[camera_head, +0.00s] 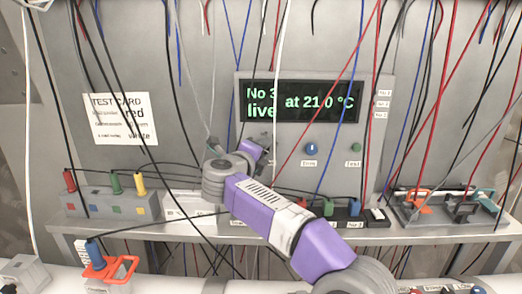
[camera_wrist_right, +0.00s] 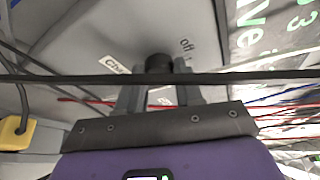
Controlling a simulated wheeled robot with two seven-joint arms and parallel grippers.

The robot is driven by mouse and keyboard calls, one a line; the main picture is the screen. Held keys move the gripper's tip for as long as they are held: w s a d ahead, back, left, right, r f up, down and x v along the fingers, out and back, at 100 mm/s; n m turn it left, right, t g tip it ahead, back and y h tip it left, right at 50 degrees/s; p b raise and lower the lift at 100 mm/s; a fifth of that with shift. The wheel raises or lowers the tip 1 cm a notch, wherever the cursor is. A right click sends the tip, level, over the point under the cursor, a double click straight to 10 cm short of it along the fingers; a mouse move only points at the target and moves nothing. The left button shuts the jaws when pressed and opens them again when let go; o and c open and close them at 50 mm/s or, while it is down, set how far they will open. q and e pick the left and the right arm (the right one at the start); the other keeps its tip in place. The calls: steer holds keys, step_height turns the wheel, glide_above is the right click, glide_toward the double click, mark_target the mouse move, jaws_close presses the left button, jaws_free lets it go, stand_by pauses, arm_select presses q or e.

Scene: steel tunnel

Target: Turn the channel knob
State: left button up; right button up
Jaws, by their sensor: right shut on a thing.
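The channel knob (camera_wrist_right: 159,64) is a dark round knob on the grey panel, seen in the right wrist view. A label starting "Cha" (camera_wrist_right: 117,66) and the word "off" (camera_wrist_right: 186,48) are beside it. My right gripper (camera_wrist_right: 160,88) is shut on the knob, one finger on each side. In the head view my right arm reaches up from the lower right, and its wrist and gripper (camera_head: 250,152) hide the knob. The display (camera_head: 300,101) reads "No 3 live at 21.0 °C". My left gripper is not in view.
A black cable (camera_wrist_right: 60,78) crosses in front of my right fingers. Many wires hang before the panel. A test card (camera_head: 120,119) is at left. A shelf (camera_head: 430,229) holds boxes and clamps.

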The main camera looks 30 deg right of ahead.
stand_by(0.5)
steer(key=o, duration=1)
steer(key=shift+o, duration=0.2)
steer(key=v, duration=0.7)
steer(key=shift+s+a, duration=0.2)
steer(key=shift+a, duration=0.05)
